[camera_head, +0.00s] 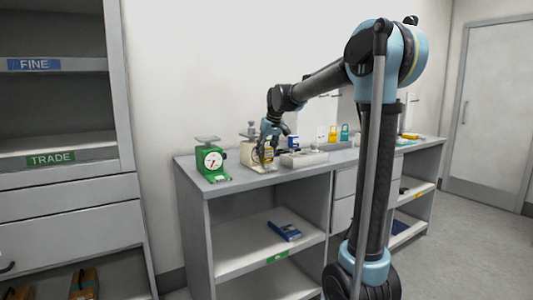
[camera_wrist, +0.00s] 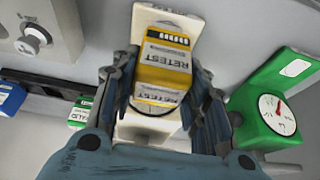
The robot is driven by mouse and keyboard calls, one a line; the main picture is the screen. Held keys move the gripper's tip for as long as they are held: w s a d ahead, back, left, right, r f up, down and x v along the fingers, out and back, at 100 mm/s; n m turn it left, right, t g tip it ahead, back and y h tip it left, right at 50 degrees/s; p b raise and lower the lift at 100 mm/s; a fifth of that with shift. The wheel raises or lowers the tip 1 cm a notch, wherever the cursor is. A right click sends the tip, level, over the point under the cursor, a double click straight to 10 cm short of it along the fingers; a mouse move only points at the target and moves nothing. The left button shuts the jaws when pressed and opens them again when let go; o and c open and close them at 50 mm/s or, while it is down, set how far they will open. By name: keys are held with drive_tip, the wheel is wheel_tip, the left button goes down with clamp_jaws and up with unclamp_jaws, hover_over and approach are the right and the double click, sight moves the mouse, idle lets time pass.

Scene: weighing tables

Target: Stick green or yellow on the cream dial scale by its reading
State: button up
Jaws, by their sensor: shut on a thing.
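My gripper (camera_wrist: 160,92) is shut on a yellow block marked RETEST (camera_wrist: 165,62), with a finger on either side of it. The block is directly in front of the cream dial scale (camera_wrist: 147,130) and covers most of its face. Only a lower arc of the dial shows; the reading is hidden. I cannot tell whether block and scale touch. In the head view my gripper (camera_head: 267,150) is at the cream scale (camera_head: 247,156) on the table. A green block marked VALID (camera_wrist: 82,113) shows at the left of the wrist view.
A green dial scale (camera_head: 212,162) stands to the left of the cream one, close by; it also shows in the wrist view (camera_wrist: 255,108). A grey tray (camera_head: 303,159) lies to the right. A blue block (camera_wrist: 12,97) is beside the VALID block. Shelves marked FINE and TRADE stand far left.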

drive_tip(key=shift+f, duration=0.55)
idle(1.2)
drive_tip(key=shift+r, duration=3.5)
